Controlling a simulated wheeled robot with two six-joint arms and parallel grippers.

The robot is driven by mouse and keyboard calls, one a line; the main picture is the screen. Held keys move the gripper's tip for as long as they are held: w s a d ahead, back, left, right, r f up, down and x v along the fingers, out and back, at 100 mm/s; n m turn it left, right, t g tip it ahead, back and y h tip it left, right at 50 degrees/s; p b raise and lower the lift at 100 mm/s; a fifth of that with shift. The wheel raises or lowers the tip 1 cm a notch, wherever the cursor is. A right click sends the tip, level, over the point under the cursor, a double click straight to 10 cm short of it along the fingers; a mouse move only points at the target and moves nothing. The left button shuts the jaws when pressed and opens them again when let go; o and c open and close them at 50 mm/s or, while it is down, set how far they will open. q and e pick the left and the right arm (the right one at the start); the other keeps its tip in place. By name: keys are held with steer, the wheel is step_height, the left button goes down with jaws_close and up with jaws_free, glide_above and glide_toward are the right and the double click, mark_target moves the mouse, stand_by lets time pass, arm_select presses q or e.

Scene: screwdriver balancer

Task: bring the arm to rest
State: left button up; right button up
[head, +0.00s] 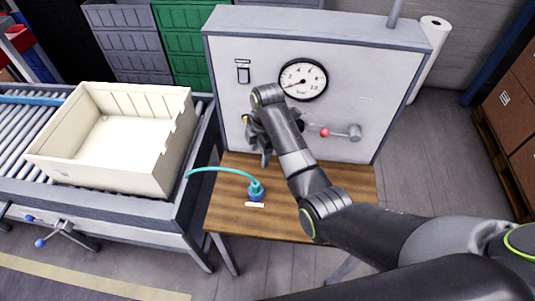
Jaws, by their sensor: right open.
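My right arm reaches in from the lower right over the wooden table (330,185). Its gripper (266,158) is open and points down in front of the grey panel (225,90), left of and below the round gauge (303,80). The fingers are small and partly hidden by my own wrist, and I see nothing held between them. Below the gripper, a blue fitting (256,191) with a teal hose (215,169) rests on the table. My left gripper is not in view.
The panel carries a lever with a red knob (325,132) and a switch (243,72). A cream crate (60,170) stands on the roller conveyor (20,125) at left. Cardboard boxes (510,100) stand at far right. Open floor (440,150) lies right of the table.

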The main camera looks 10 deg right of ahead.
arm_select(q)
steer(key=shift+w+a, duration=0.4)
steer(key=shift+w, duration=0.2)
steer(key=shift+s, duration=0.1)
